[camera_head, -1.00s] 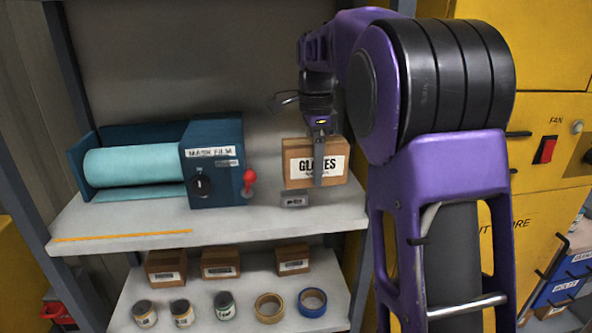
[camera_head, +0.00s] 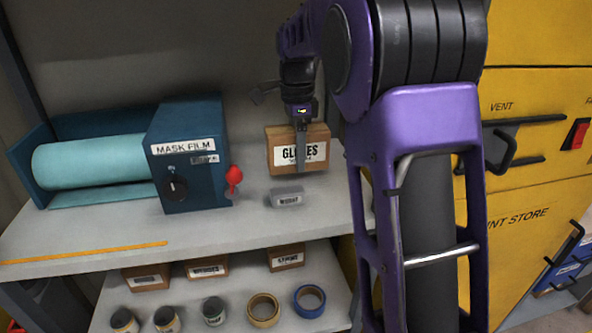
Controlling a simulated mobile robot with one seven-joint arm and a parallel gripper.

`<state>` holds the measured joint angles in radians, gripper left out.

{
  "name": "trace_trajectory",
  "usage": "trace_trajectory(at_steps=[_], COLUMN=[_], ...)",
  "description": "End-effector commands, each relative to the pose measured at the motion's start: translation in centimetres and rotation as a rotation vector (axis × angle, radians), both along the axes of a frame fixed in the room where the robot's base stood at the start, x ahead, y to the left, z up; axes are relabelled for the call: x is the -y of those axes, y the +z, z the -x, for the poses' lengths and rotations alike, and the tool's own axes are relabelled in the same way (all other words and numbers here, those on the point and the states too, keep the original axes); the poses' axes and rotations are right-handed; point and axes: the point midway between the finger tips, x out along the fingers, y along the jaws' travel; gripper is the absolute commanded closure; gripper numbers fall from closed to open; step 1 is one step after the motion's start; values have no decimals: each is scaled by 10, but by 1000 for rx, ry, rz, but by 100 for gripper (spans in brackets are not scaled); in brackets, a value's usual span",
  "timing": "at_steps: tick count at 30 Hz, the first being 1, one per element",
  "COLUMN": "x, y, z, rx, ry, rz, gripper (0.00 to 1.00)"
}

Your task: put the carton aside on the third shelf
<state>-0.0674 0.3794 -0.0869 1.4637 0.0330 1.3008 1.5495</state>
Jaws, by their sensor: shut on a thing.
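The carton, a brown box with a white "GLOVES" label (camera_head: 280,157), is at the right part of the upper visible shelf (camera_head: 240,225). My gripper (camera_head: 301,150) comes down from above and is shut on the carton, one finger showing across its label. The other finger is hidden behind the carton. A small grey block (camera_head: 287,197) lies on the shelf just in front of and below the carton. I cannot tell whether the carton touches the shelf.
A blue mask film dispenser (camera_head: 185,178) with a red knob fills the shelf's left part. The shelf below (camera_head: 235,318) holds small boxes (camera_head: 286,257), tins (camera_head: 214,311) and tape rolls (camera_head: 309,301). Yellow cabinets (camera_head: 530,150) with handles stand at right.

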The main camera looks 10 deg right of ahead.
Motion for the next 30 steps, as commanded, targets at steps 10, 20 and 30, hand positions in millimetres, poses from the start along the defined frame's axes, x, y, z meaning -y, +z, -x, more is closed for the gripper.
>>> trace_trajectory(at_steps=[10,20,30], x=[0,0,0], y=[-38,-43,-46], z=[0,0,0], rx=[0,2,1], ry=[0,0,0], rz=[0,0,0], gripper=[98,98,0])
